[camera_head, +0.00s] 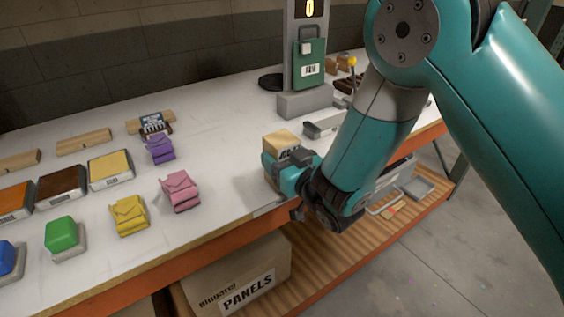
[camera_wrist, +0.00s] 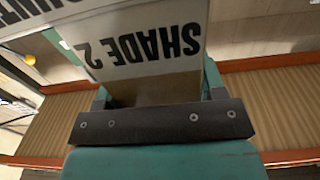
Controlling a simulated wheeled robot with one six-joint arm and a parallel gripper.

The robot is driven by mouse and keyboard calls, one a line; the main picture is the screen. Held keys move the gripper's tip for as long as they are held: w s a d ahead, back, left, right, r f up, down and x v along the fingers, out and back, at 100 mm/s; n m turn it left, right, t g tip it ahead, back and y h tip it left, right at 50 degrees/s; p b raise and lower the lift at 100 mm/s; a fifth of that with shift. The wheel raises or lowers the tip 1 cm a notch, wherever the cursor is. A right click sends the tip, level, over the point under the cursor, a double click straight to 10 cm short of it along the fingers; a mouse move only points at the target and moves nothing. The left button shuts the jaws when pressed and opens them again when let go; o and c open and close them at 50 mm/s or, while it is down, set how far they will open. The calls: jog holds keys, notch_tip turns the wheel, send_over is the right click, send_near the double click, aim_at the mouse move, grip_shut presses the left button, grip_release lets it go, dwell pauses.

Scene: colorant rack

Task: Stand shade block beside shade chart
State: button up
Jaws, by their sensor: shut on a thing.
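My gripper (camera_head: 288,172) is shut on the shade block (camera_head: 281,141), a tan-topped block with a white label. In the wrist view the block (camera_wrist: 150,45) fills the upper middle, and its white face reads "SHADE 2" upside down. The block is at the front edge of the white table; I cannot tell whether it touches the top. No thing is clearly marked as the shade chart. A small dark and white printed card (camera_head: 153,123) leans at a wooden holder at the back, left of my gripper; its print is too small to read.
Orange, brown and yellow blocks (camera_head: 110,168) stand in a row at left. A grey stand (camera_head: 305,103) with a green tag (camera_head: 309,66) is behind my gripper.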

jog(key=shift+r, duration=0.1)
jog(key=o, duration=0.8)
jog(key=shift+f, duration=0.25)
jog(key=o, duration=0.4)
jog(key=shift+o, duration=0.2)
jog(key=shift+r, duration=0.2)
jog(key=b+v, duration=0.3)
jog(key=shift+s+d+f, duration=0.15)
jog(key=shift+f, duration=0.2)
jog(key=p+v, duration=0.3)
jog(key=v, duration=0.5)
jog(key=shift+s+d+r, duration=0.2)
jog(key=shift+r, duration=0.2)
